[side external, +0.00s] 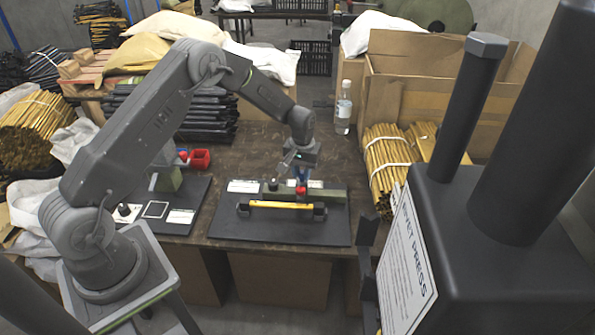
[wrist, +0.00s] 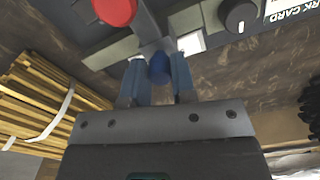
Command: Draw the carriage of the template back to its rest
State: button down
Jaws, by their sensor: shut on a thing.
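My gripper (wrist: 158,72) is shut on a small blue handle (wrist: 159,69), with one finger on each side of it. In the side view my gripper (side external: 301,176) is low over the back of the right black board (side external: 235,225), and its fingers hide the handle. A long green piece (side external: 327,194) lies across the board beside the fingers; I cannot tell which part is the carriage. A yellow bar (side external: 281,205) lies in front of it between two dark end blocks. A red knob (side external: 301,190) stands near the fingers; it also shows in the wrist view (wrist: 115,11).
A black knob (wrist: 239,15) and a white card (side external: 243,186) are close by. A second board (side external: 190,190) with a green block (side external: 167,180) lies to the left. The rivet press (side external: 500,240) fills the right foreground.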

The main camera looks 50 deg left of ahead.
jog(key=w+d, duration=0.7)
jog(key=shift+w+d, duration=0.1)
jog(key=shift+d, duration=0.05)
jog(key=c, duration=1)
grip_release()
jog(key=shift+o, duration=0.3)
jog(key=shift+r, duration=0.15)
notch_tip(320, 180, up, 14)
jog(key=shift+f, duration=0.2)
